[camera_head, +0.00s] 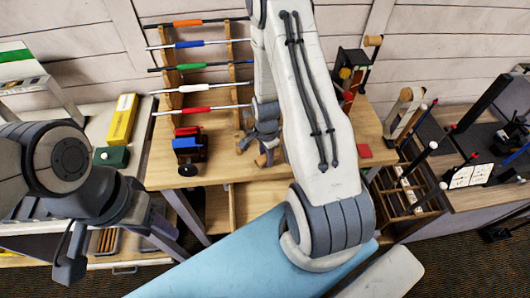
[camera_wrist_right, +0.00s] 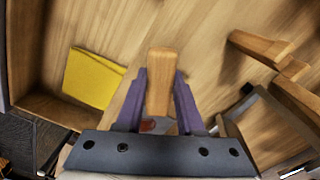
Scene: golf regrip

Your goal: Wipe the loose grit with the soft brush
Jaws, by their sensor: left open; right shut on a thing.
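My right gripper (camera_head: 265,155) is over the wooden table, partly hidden by my own right arm in the head view. In the right wrist view its purple fingers (camera_wrist_right: 160,105) are shut on a light wooden handle (camera_wrist_right: 160,72). The handle looks like that of the soft brush; no bristles are clearly visible. My left gripper (camera_head: 112,245) is open and empty at the lower left, well away from the right one. I cannot make out any loose grit in either view.
The wooden table (camera_head: 228,160) carries a rack of several shafts with coloured grips (camera_head: 195,66) and a red and blue device (camera_head: 188,148). A yellow cloth (camera_wrist_right: 93,77) and a wooden handle (camera_wrist_right: 260,47) show in the wrist view. A yellow box (camera_head: 121,120) is left.

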